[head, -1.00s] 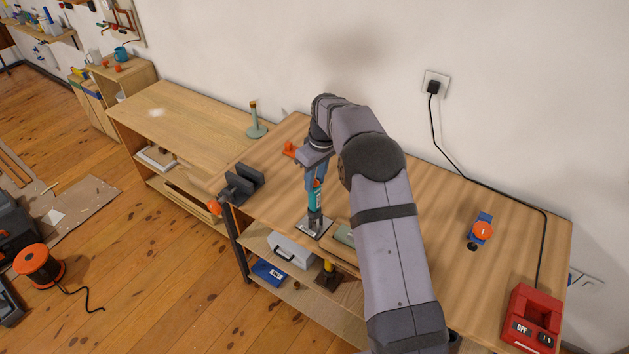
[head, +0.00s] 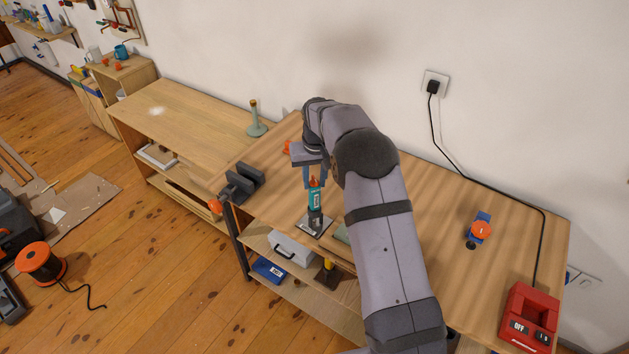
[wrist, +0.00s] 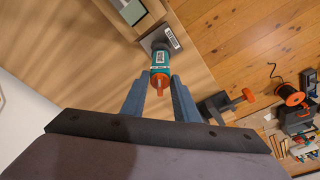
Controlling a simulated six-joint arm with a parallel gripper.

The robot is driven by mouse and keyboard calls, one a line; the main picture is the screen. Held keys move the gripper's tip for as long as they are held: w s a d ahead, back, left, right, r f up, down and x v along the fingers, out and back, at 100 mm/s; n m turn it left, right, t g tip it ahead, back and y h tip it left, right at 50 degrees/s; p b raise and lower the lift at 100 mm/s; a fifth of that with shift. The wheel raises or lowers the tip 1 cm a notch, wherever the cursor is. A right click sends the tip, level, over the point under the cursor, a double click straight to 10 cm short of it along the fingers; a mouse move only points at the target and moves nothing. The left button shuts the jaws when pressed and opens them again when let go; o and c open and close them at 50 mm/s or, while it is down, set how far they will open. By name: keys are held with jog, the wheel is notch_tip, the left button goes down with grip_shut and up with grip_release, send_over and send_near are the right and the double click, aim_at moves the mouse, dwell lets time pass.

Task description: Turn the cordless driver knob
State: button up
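The cordless driver (head: 315,200) has a teal body and stands upright on a small plate (head: 322,227) near the table's front edge. Its orange knob (wrist: 160,83) is on top, with the teal body (wrist: 160,58) beyond it in the wrist view. My gripper (wrist: 159,78) is open, with one blue finger on each side of the knob and a visible gap at both sides. In the head view my gripper (head: 314,180) is above the driver, and my wrist partly hides the space around the knob.
A dark vise (head: 240,184) stands left of the driver. A blue device with an orange dial (head: 481,230) and a red switch box (head: 530,318) are at the right.

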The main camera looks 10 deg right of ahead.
aim_at(315, 180)
jog(key=shift+r+p, duration=2.3)
jog(key=shift+r, duration=0.75)
jog(key=shift+s, duration=0.3)
jog(key=s+f+g+b, duration=0.1)
jog(key=s+b, duration=0.3)
jog(key=s, duration=3)
jog(key=shift+s+d+f+g+b, duration=0.3)
jog(key=shift+s+f+g+b, duration=0.1)
jog(key=shift+f, duration=0.15)
